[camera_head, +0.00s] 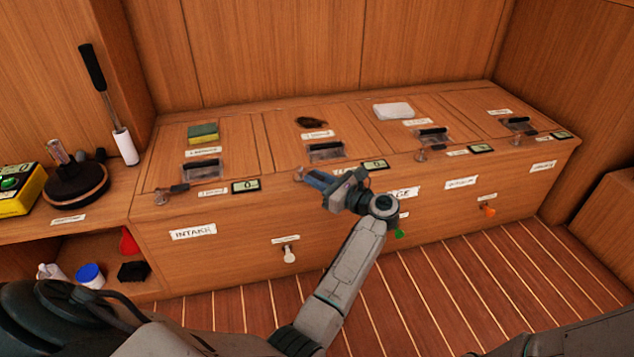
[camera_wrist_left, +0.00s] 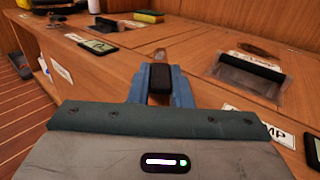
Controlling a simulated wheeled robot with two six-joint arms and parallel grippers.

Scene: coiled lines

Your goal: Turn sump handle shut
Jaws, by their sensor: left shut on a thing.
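The sump handle is a short black lever on the top front edge of the wooden locker, seen in the left wrist view (camera_wrist_left: 159,79). Its clear, brownish round end (camera_wrist_left: 172,54) shows beyond the jaws. My left gripper (camera_head: 312,178) is shut on the black lever, with one blue finger on each side. In the head view the gripper hides most of this lever. A label ending in "MP" (camera_wrist_left: 268,126) is partly hidden by the gripper body in the wrist view. My right gripper is not in view.
Similar black levers stand at the intake section (camera_head: 178,189) and farther right (camera_head: 430,151). Small displays (camera_head: 375,164) and lidded clear boxes (camera_head: 325,151) line the top. A sponge (camera_head: 203,132) and a white cloth (camera_head: 392,110) lie behind. Knobs, one white (camera_head: 289,255), stick out below.

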